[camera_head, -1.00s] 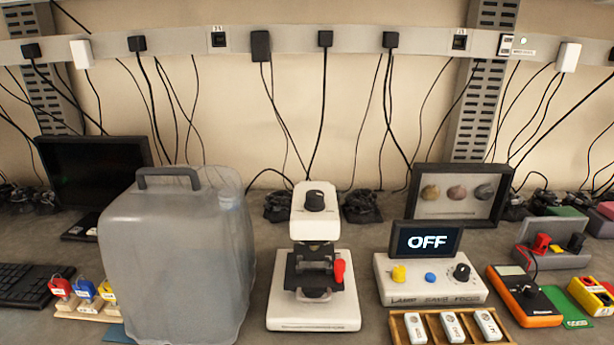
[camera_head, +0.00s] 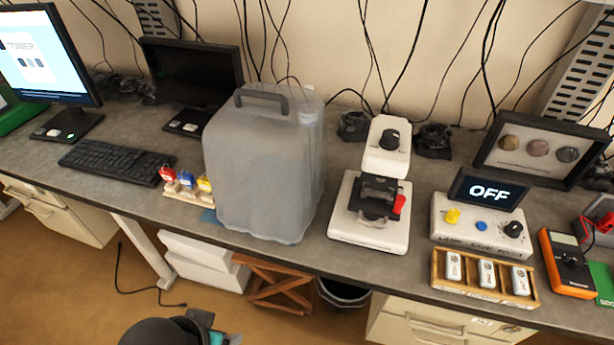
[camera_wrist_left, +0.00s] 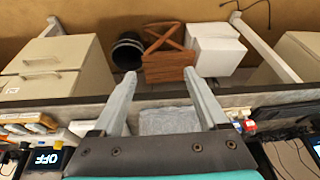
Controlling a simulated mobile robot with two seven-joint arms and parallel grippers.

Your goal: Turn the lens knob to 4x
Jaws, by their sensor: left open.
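The white microscope (camera_head: 370,225) stands on the bench right of centre in the head view. A round black knob (camera_head: 390,139) sits on top of its head; its markings are too small to read. The control box (camera_head: 450,232) to its right also has a black knob (camera_head: 514,229), a yellow knob and a blue button. A small screen (camera_head: 487,190) there reads OFF. My left gripper (camera_wrist_left: 158,82) is open and empty in the left wrist view, apart from the microscope. My right gripper is not in view.
A large translucent grey container (camera_head: 262,165) with a handle stands left of the microscope. An orange meter (camera_head: 567,262) is at right.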

